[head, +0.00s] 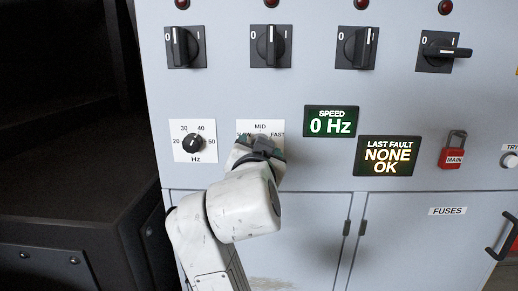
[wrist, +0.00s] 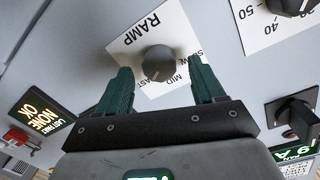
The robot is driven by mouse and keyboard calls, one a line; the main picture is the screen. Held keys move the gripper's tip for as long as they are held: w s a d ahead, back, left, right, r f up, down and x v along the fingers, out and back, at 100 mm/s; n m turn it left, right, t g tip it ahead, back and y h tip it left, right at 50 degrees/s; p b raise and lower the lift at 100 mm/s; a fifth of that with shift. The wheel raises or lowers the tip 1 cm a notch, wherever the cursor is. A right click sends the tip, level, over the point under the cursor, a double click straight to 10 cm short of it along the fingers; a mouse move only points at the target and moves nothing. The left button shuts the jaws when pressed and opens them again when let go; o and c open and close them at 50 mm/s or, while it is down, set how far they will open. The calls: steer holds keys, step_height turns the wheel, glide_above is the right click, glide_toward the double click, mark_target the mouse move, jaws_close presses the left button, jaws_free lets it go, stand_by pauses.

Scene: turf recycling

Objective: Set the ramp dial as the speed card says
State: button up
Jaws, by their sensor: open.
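The ramp dial (wrist: 158,62) is a dark round knob on a white label plate (wrist: 130,45) marked RAMP, MID and FAST; the SLOW end is partly covered. A small pale mark on the knob seems to point toward FAST. My gripper (wrist: 158,66) is open, its two dark green fingers on either side of the knob; contact cannot be told. In the head view my gripper (head: 262,147) is in front of the plate (head: 275,127) and hides the knob. No speed card shows in either view.
Left of the ramp plate is the Hz dial (head: 192,143). The speed display (head: 331,121) reads 0 Hz, and the fault display (head: 388,156) reads NONE OK. Several rotary switches (head: 270,46) are above. A red padlock (head: 453,150) hangs at right. A dark cabinet (head: 80,235) stands left.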

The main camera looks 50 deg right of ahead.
steer(key=v, duration=0.9)
stand_by(0.3)
